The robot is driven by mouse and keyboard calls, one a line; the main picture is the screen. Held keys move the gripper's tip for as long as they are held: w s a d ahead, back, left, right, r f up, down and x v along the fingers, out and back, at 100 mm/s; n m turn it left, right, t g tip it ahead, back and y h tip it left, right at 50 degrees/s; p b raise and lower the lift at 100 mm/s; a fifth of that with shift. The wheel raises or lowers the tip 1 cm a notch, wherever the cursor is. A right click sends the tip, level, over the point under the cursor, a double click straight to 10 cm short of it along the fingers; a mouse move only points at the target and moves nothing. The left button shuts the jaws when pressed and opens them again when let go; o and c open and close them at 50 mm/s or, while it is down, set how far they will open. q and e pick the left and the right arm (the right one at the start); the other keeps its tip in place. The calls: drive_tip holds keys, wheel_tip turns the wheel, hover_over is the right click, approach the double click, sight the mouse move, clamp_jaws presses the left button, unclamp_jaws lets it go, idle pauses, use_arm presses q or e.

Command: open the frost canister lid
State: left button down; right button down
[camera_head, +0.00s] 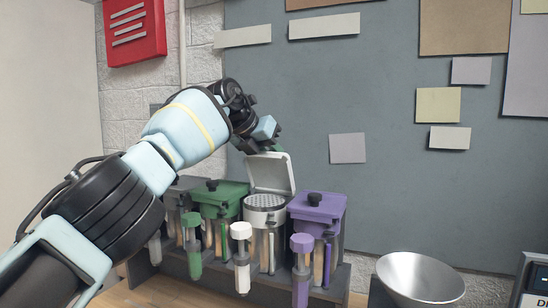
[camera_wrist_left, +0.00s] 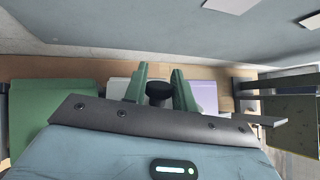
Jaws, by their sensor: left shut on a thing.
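The frost canister (camera_head: 266,209) is the white one in the rack, between the green and purple canisters. Its white lid (camera_head: 270,173) stands raised, tilted up at the back, and a grey perforated top shows below it. My left gripper (camera_head: 274,148) is at the lid's upper edge, on its far side. In the left wrist view its green fingers (camera_wrist_left: 160,73) are on both sides of the black lid knob (camera_wrist_left: 159,93), shut on it. Part of the white lid (camera_wrist_left: 118,89) shows behind the fingers. My right gripper is not in view.
A green canister (camera_head: 220,203) and a purple canister (camera_head: 317,208) flank it, both with closed lids and black knobs. Dispensing tubes hang in front of the rack (camera_head: 270,287). A metal bowl (camera_head: 420,277) stands at right. The grey board (camera_head: 390,190) is close behind.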

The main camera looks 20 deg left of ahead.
use_arm(q)
drive_tip(key=shift+w, duration=0.2)
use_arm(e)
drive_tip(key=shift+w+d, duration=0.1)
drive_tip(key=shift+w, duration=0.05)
use_arm(q)
drive_tip(key=c, duration=1.5)
unclamp_jaws()
drive_tip(key=o, duration=0.4)
drive_tip(key=shift+w, duration=0.2)
drive_tip(key=shift+c, duration=0.2)
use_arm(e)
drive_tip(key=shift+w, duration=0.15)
use_arm(q)
drive_tip(key=shift+s, duration=0.1)
